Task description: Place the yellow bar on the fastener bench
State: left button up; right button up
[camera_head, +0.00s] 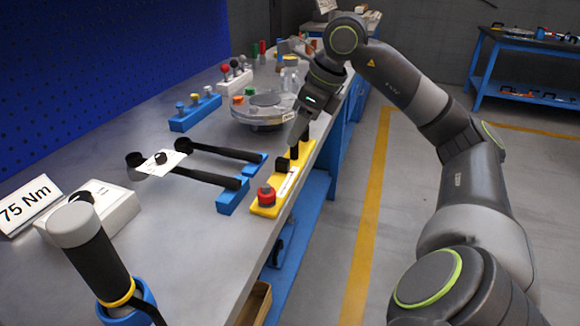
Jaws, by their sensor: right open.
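The yellow bar (299,167) lies flat along the right edge of the grey workbench (190,262). It carries a red round button (266,196) at its near end and a white label on its side. My right gripper (291,160) points down over the far half of the bar, with its dark fingers apart and very close to it. I cannot tell whether they touch it. Which bench is the fastener bench is not marked in this view. My left gripper is not in view.
Blue blocks with black-handled tools (210,180) lie left of the bar. A round flanged part (262,112) stands behind. A 75 Nm sign (28,205) is at the left. A blue second bench (525,95) stands far right, across open floor.

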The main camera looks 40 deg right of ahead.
aim_at(286, 159)
jog(key=x, duration=0.6)
jog(key=d+x, duration=0.1)
jog(key=x, duration=0.1)
jog(key=shift+a+f+b, duration=0.1)
jog(key=shift+f+b, duration=0.05)
jog(key=shift+b, duration=0.25)
grip_shut()
